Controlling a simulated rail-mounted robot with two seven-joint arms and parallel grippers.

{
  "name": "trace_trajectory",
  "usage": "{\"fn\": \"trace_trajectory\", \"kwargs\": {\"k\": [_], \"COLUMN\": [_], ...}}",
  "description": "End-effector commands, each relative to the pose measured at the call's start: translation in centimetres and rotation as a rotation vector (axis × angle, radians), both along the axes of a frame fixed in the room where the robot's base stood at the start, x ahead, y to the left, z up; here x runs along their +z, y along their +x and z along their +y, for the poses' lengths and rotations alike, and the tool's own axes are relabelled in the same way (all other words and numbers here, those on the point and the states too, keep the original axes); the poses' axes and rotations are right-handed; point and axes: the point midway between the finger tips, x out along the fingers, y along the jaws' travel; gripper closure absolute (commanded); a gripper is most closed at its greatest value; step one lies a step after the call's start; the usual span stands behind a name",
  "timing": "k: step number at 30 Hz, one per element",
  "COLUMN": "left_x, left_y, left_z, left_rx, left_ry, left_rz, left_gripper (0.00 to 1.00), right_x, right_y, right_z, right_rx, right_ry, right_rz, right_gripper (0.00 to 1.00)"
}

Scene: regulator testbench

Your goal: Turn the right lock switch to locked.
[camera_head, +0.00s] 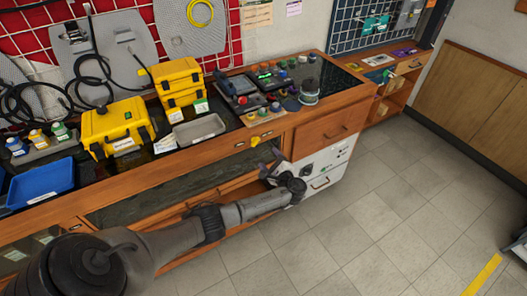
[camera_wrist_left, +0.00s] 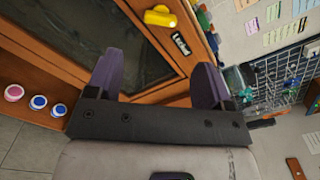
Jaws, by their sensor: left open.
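A yellow lock switch (camera_head: 255,140) sits on the wooden front rail of the bench, below the grey tray. In the left wrist view the yellow switch (camera_wrist_left: 160,17) shows near the top edge, apart from a dark label reading "Locked" (camera_wrist_left: 181,44). My left gripper (camera_head: 267,164) is just below and right of the switch in the head view. In the left wrist view its two dark fingers are spread, with the left gripper (camera_wrist_left: 156,78) empty and the switch beyond the tips, not touched. My right gripper is in neither view.
Yellow cases (camera_head: 117,127), a grey tray (camera_head: 198,130) and a blue bin (camera_head: 40,182) stand on the bench. Devices with coloured knobs crowd its right part. A dark glass-like panel (camera_wrist_left: 70,35) in a wooden frame lies beside the switch. The tiled floor (camera_head: 370,210) is clear.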

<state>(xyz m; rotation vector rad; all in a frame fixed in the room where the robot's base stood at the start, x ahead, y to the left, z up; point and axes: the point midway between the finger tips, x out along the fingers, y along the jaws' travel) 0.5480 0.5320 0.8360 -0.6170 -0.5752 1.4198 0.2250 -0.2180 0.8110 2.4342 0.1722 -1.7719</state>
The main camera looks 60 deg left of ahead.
Motion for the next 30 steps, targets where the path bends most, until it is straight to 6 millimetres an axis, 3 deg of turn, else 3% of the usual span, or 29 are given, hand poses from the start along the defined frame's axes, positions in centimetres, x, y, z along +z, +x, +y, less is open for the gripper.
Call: {"fn": "trace_trajectory", "kwargs": {"k": [3, 9, 30], "left_x": [-0.1, -0.1, 0.0], "left_y": [-0.1, -0.2, -0.3], "left_z": [-1.7, -3.3, -3.6], "left_rx": [-0.001, -0.001, -0.001], "left_ry": [-0.003, -0.001, -0.001], "left_rz": [0.000, 0.000, 0.000], "left_gripper": [0.26, 0.26, 0.26], "right_x": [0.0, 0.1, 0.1], "right_y": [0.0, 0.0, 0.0], "right_z": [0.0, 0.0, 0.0], "right_rx": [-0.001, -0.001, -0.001], "right_ry": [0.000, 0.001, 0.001], "right_rz": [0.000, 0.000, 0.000], "right_gripper": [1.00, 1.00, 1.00]}}
